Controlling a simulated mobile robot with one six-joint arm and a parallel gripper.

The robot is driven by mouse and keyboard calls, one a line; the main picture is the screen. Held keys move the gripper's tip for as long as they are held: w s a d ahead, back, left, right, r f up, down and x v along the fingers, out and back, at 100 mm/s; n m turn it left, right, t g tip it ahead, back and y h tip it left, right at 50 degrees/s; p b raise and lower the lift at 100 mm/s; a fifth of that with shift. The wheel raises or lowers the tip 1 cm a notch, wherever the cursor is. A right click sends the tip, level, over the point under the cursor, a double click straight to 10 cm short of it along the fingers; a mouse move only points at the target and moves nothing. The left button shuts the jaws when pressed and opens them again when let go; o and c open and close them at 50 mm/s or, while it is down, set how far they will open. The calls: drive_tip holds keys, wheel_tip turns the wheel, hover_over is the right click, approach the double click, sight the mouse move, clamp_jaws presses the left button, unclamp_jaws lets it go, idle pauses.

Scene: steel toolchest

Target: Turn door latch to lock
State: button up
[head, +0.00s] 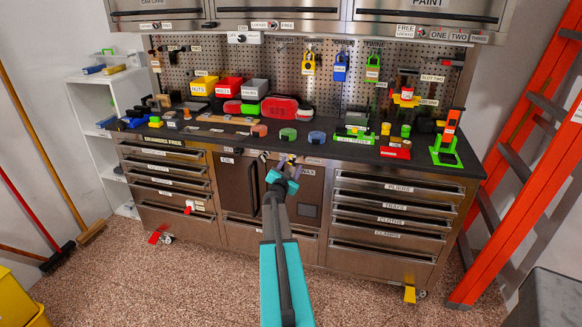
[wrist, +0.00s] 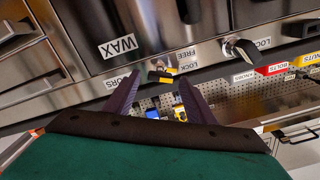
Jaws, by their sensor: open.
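The steel door labelled WAX (head: 308,182) is in the middle of the chest in the head view; it fills the upper left of the wrist view (wrist: 145,25). Its small latch (wrist: 162,74), with a yellow part, sits at the door's edge beside LOCK and FREE labels (wrist: 188,52). In the head view my gripper (head: 288,166) is in front of the door top. In the wrist view my gripper (wrist: 158,82) is open, its two dark fingers on either side of the latch. I cannot tell whether they touch it or which way it is set.
A second, silver latch (wrist: 243,50) is beside it. The worktop (head: 225,130) above carries bins and tools. Drawers (head: 390,215) flank the doors. An orange ladder (head: 525,130) stands at right, a white shelf (head: 90,100) at left. The floor in front is clear.

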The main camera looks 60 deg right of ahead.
drive_tip(key=b+v, duration=0.1)
drive_tip(key=v, duration=1.2)
drive_tip(key=shift+a+b, duration=0.15)
drive_tip(key=shift+b, duration=0.25)
idle(0.5)
